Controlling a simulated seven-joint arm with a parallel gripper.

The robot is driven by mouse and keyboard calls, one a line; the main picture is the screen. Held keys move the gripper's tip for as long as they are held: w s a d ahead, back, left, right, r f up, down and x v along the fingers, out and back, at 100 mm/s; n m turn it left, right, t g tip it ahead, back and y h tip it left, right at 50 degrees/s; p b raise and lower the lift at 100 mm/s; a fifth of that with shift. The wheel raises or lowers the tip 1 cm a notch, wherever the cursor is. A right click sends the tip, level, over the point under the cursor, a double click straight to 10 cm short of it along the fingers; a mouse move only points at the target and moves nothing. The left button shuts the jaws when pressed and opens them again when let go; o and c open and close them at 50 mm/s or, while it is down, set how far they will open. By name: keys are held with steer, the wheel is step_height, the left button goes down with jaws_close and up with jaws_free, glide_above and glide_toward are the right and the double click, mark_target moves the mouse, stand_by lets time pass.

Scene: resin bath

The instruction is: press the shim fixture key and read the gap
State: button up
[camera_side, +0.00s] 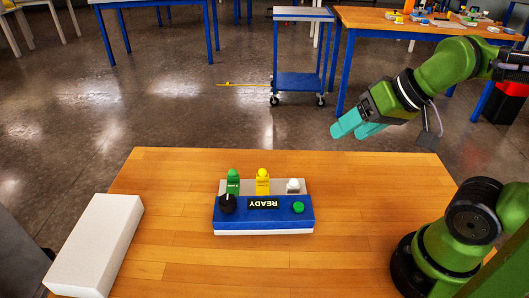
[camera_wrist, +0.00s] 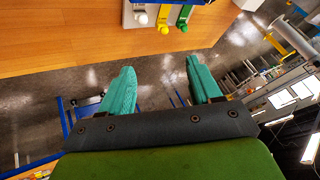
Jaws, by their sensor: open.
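The blue and white fixture (camera_side: 263,216) sits on the wooden table. Its display (camera_side: 263,204) shows READY, upside down in the side view. A black knob (camera_side: 227,203) is at its left and a round green key (camera_side: 298,207) at its right. Behind stand a green piece (camera_side: 233,182), a yellow piece (camera_side: 262,181) and a white knob (camera_side: 293,186). The wrist view shows the white knob (camera_wrist: 141,18), yellow piece (camera_wrist: 163,20) and green piece (camera_wrist: 184,18) at the top. My gripper (camera_side: 352,128) is open and empty, above and right of the fixture, apart from it.
A white block (camera_side: 96,245) lies at the left of the wooden table (camera_side: 170,180). The table is clear around the fixture. A blue cart (camera_side: 300,82) and a cluttered bench (camera_side: 400,22) stand behind, beyond the far edge.

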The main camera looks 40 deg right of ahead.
jaws_close()
stand_by(1.5)
